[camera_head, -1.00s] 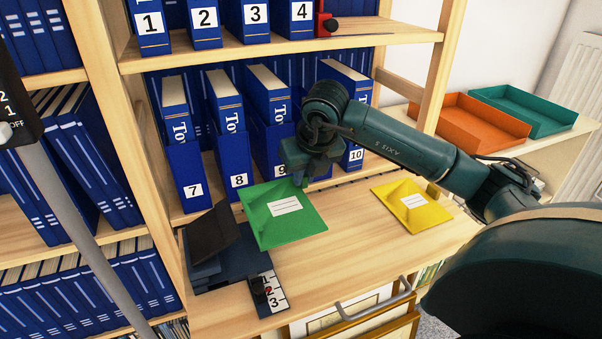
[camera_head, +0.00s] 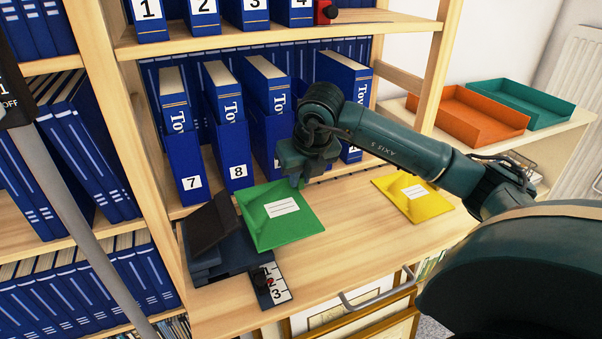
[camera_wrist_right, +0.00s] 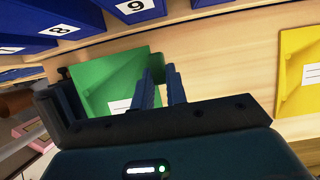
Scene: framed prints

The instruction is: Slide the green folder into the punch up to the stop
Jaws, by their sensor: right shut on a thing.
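The green folder (camera_head: 268,230) with a white label is held nearly level at the shelf board. My right gripper (camera_head: 297,183) is shut on its far right part; the wrist view shows the fingers (camera_wrist_right: 164,86) at the folder's (camera_wrist_right: 100,78) edge. The dark blue punch (camera_head: 228,262) stands just left of the folder, with its black lever (camera_head: 210,222) raised. The folder's left edge is at the punch's right side. I cannot tell whether it is inside the slot. My left gripper is not in view.
A yellow folder (camera_head: 428,206) lies to the right on the board (camera_head: 350,222). Blue numbered binders (camera_head: 230,155) stand behind. A numbered strip with a black knob (camera_head: 262,277) sticks out in front of the punch. Orange (camera_head: 470,120) and teal (camera_head: 530,100) trays are at the right.

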